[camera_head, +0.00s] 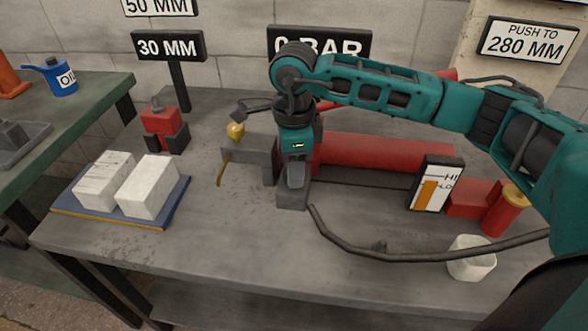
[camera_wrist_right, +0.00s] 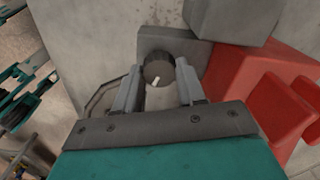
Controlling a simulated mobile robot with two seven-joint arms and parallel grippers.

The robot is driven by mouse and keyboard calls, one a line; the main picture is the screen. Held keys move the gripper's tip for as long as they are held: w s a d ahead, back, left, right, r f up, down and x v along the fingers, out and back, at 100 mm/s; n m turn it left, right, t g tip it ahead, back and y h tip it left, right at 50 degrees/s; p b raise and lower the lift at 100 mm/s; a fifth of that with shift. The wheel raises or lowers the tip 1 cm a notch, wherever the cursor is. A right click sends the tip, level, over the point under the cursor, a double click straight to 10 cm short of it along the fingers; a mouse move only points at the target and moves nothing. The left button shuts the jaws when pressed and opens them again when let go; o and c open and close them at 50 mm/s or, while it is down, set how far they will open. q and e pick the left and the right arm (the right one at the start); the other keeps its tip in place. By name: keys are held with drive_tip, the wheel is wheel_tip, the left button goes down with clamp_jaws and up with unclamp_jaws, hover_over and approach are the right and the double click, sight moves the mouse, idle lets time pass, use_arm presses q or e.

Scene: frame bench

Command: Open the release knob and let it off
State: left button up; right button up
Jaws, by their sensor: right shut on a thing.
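The release knob (camera_wrist_right: 158,70) is dark and round with a white pointer mark. In the right wrist view it sits between my right gripper's two fingers (camera_wrist_right: 157,88), which are closed against its sides. The knob is on a grey block (camera_wrist_right: 180,45). In the head view my right gripper (camera_head: 293,182) points down at the front of the press, beside the red cylinder (camera_head: 370,152), and hides the knob. The "0 BAR" sign (camera_head: 355,42) stands behind, partly covered by my arm. My left gripper is not in view.
A black hose (camera_head: 385,254) curves along the bench front past a white cup (camera_head: 470,260). A HI/LO gauge (camera_head: 455,172) with an orange bar and a yellow-capped red canister (camera_head: 505,210) stand right. A blue tray (camera_head: 66,206) with two white blocks lies left.

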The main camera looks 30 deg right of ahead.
drive_tip(key=shift+n+b, duration=0.35)
drive_tip(key=shift+n, duration=0.55)
drive_tip(key=o, duration=1.1)
drive_tip(key=shift+c, duration=0.2)
wheel_tip(320, 180, up, 13)
drive_tip(key=p, duration=0.2)
drive_tip(key=shift+s+f, duration=0.1)
